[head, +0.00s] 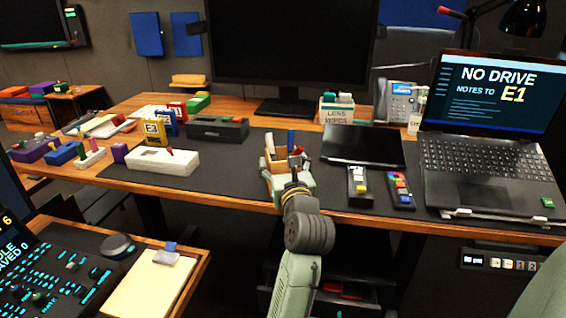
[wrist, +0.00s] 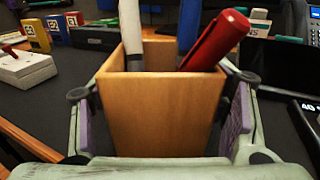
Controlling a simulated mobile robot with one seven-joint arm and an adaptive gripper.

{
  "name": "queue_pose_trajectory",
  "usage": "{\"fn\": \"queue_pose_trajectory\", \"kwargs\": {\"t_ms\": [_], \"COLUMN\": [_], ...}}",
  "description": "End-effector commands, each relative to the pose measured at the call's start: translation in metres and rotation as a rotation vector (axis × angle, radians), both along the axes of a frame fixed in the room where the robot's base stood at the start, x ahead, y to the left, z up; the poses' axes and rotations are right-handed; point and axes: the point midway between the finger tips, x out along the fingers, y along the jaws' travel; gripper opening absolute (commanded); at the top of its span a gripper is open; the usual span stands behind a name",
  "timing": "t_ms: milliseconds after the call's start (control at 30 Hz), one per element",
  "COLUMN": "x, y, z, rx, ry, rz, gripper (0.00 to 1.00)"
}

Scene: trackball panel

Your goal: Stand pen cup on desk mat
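The pen cup (head: 284,158) is a tan wooden, square cup holding several pens, near the front edge of the dark desk mat (head: 235,178). In the wrist view the pen cup (wrist: 165,115) looks upright and fills the space between the fingers; a red pen, a white pen and a blue pen stick out of its top. My gripper (head: 288,180) reaches it from the front, its purple pads (wrist: 165,125) along both side walls, apparently shut on it. The palm hides the cup's base, so I cannot tell whether it touches the mat.
A white box (head: 162,161) is to the left. A black tablet (head: 362,146), small devices (head: 359,187) and a laptop (head: 480,175) are to the right. A monitor (head: 285,50) stands behind, with a labelled bin (head: 336,113).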

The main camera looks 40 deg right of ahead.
Motion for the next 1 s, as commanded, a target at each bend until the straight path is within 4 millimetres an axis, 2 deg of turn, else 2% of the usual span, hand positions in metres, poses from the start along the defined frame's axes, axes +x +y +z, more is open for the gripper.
{"fn": "queue_pose_trajectory", "kwargs": {"t_ms": [167,567,667,1000], "x": [0.000,-0.002,-0.014,-0.078], "y": [0.000,0.000,0.007,0.040], "z": [0.000,0.005,0.003,0.003], "rx": [0.000,-0.001,-0.002,-0.004], "ry": [0.000,0.000,-0.001,-0.001], "rz": [0.000,-0.001,-0.001,-0.002], "gripper": [0.82,0.82,0.82,0.82]}}
